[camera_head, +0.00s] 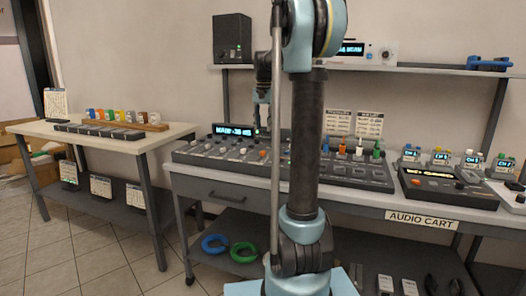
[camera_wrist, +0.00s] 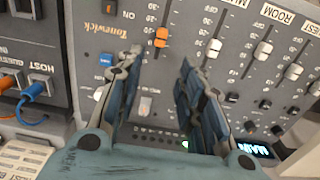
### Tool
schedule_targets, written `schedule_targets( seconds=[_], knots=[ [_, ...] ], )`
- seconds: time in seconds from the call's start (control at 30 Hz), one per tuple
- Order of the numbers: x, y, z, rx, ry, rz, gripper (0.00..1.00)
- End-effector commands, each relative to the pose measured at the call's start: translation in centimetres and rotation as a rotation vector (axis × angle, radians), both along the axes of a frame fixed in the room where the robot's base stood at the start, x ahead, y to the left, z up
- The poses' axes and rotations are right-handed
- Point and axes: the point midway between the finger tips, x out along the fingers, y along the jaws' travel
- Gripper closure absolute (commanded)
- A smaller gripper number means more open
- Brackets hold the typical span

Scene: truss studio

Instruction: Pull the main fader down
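The mixer console (camera_head: 225,158) lies on the audio cart. An orange fader cap (camera_wrist: 161,37) shows in the wrist view, beside a dB scale, ahead of and between my fingertips. The head view shows an orange cap (camera_head: 262,154) too. White fader caps stand to its right, the nearest (camera_wrist: 214,48) in the column beside it. A label reading like MAIN is cut off at the top edge; I cannot tell which cap it names. My gripper (camera_wrist: 158,66) is open and empty over the console. In the head view my arm partly hides the gripper and console.
The lit console display (camera_head: 232,130) seems to read MAIN with a value. Blue and orange cables (camera_wrist: 32,88) plug in at the left of the wrist view. A shelf (camera_head: 420,70) runs above the cart. A side table (camera_head: 120,142) stands left.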

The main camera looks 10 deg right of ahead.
Motion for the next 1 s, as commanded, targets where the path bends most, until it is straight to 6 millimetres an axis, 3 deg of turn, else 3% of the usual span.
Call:
schedule_targets(
  seconds=[0.4,0.6,1.0],
  knots=[
    [0.0,0.0,-7.4,0.0,0.0,0.0,0.65],
    [0.0,0.0,-10.0,0.0,0.0,0.0,0.65],
    [0.0,0.0,-11.4,0.0,0.0,0.0,0.65]
  ],
)
